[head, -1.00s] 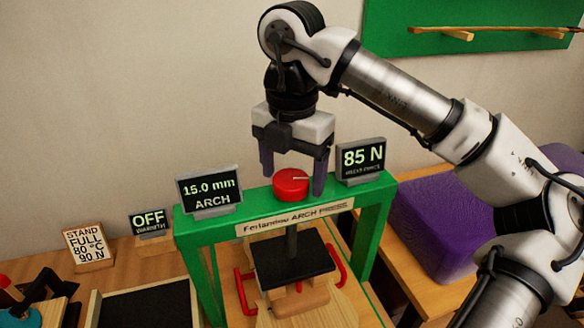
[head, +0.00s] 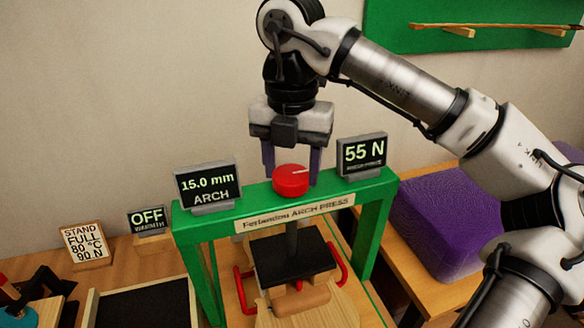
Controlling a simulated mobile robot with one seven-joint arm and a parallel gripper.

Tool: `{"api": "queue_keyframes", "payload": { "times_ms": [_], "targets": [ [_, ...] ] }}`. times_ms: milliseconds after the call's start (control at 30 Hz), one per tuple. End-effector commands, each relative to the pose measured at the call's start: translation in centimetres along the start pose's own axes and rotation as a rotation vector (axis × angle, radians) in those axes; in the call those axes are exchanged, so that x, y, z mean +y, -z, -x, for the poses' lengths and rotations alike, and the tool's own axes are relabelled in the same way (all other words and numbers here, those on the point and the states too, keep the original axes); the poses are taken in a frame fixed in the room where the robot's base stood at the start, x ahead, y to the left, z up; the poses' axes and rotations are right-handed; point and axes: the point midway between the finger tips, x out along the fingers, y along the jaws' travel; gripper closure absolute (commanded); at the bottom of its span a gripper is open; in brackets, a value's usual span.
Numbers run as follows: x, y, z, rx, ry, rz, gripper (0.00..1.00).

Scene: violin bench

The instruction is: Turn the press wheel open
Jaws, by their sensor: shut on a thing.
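The press wheel is a red round knob (head: 291,181) with a pale line on its top, on the top beam of the green arch press (head: 340,198). My gripper (head: 292,165) points down over the wheel, its fingers shut on it; the wheel hides part of the fingers. The right display (head: 363,155) reads 55 N and the left display (head: 208,187) reads 15.0 mm ARCH. Below the beam, a dark pressing plate (head: 290,258) on a post sits over a wooden violin plate (head: 335,308).
A purple block (head: 450,225) lies on the bench at the right. A sign (head: 86,246), a small OFF WARMTH display (head: 148,219) and a black-lined tray (head: 143,305) stand at the left. A green board (head: 490,15) hangs on the wall.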

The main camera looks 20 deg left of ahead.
Motion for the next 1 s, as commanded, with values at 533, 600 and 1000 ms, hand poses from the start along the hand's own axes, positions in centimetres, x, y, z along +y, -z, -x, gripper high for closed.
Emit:
{"api": "queue_keyframes", "payload": {
  "times_ms": [533, 600, 1000],
  "targets": [
    [0.16, 0.00, 0.03, -0.003, -0.001, 0.518, 0.69],
    [0.19, 0.01, 0.04, -0.003, -0.001, 0.585, 0.69],
    [0.28, 0.07, 0.11, -0.004, -0.002, 0.965, 0.69]
  ]
}}
